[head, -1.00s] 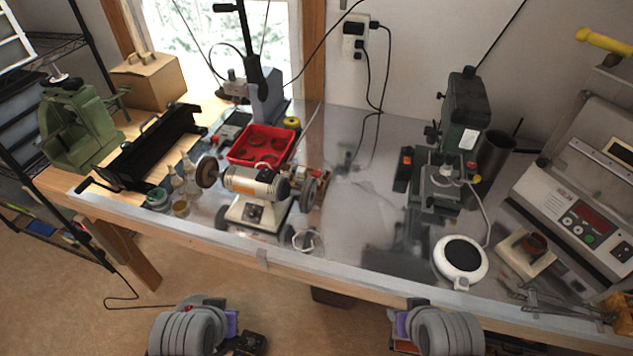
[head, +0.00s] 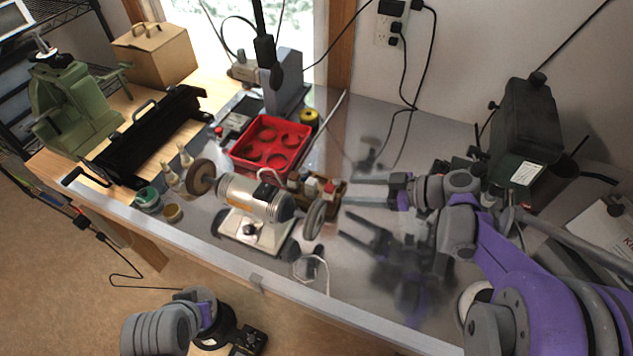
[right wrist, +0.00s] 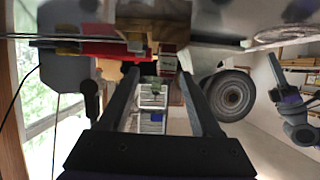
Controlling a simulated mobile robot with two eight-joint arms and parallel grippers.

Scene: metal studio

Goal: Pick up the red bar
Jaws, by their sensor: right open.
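A small red piece (head: 329,187), which I take for the red bar, stands in a small wooden holder (head: 338,194) just right of the bench grinder. In the right wrist view the red piece (right wrist: 168,58) shows with a pale part, between and just beyond the fingertips. My right gripper (head: 347,191) is open and empty. It points left at the holder, low over the metal tabletop, with its fingertips close to the holder's right side. Its fingers also show in the right wrist view (right wrist: 157,76). My left gripper (head: 248,341) is low at the bottom left; its jaws are unclear.
The bench grinder (head: 258,198) stands directly left of the holder, its right wheel (head: 315,220) close by. A red tray (head: 270,143) lies behind it. A dark machine (head: 522,130) stands at the right, behind my right arm. The shiny tabletop (head: 355,270) in front is clear and mirrors my arm.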

